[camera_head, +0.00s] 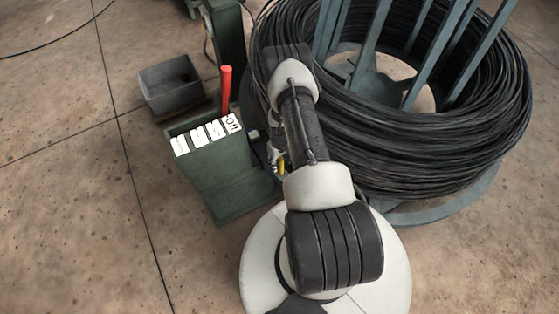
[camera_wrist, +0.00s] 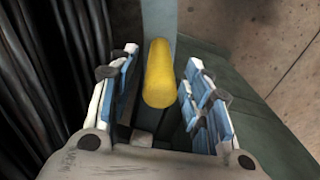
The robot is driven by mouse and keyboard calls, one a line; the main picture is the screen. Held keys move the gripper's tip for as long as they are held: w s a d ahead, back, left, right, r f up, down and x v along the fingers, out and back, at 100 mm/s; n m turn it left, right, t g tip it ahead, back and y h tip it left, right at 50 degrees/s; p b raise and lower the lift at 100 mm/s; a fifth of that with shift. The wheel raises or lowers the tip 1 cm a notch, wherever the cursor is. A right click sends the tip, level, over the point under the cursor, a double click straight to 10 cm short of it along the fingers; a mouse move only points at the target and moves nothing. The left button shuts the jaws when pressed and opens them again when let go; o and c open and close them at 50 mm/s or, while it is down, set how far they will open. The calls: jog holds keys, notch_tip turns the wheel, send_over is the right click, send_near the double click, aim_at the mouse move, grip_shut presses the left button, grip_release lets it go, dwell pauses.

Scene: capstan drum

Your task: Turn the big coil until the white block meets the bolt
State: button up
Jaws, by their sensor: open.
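The big coil (camera_head: 430,130) of black wire lies around a drum of blue-grey upright bars (camera_head: 372,45) at the right. Its dark strands also show at the left of the wrist view (camera_wrist: 75,60). My gripper (camera_wrist: 160,68) is open, with its blue-padded fingers on either side of a yellow cylinder (camera_wrist: 159,75). I cannot tell whether they touch it. A little of the yellow shows beside my arm in the head view (camera_head: 282,169). A small pale block (camera_head: 254,135) sits between the green box and the coil; I cannot tell if it is the white block. I cannot make out the bolt.
A green box (camera_head: 230,185) with white labels, one reading "Off", and a red lever (camera_head: 225,88) stands left of my arm. An open grey bin (camera_head: 170,85) and a dark green post (camera_head: 224,35) are behind it. The floor (camera_head: 60,200) at the left is clear.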

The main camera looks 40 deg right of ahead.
jog(key=shift+s, duration=0.1)
notch_tip(320, 180, up, 12)
dwell(0.5)
dwell(0.4)
jog(key=shift+r, duration=0.15)
jog(key=w+a+r+t, duration=0.1)
jog(key=a+r, duration=0.3)
jog(key=r, duration=0.6)
jog(key=w+a+r, duration=0.1)
jog(key=a+r, duration=0.2)
jog(key=r, duration=0.8)
jog(key=w+a+r+t, duration=0.15)
jog(key=a+r, duration=0.25)
jog(key=r, duration=0.6)
jog(key=s+a+r+n, duration=0.1)
jog(key=s+a+r, duration=0.65)
jog(key=r, duration=0.45)
jog(key=s+a+r+t, duration=0.1)
jog(key=s+a+r, duration=0.1)
jog(key=s, duration=0.4)
jog(key=s+a+r+t, duration=0.1)
jog(key=s+a+r, duration=0.1)
jog(key=s, duration=0.4)
jog(key=shift+a+n, duration=0.4)
jog(key=shift+a, duration=0.15)
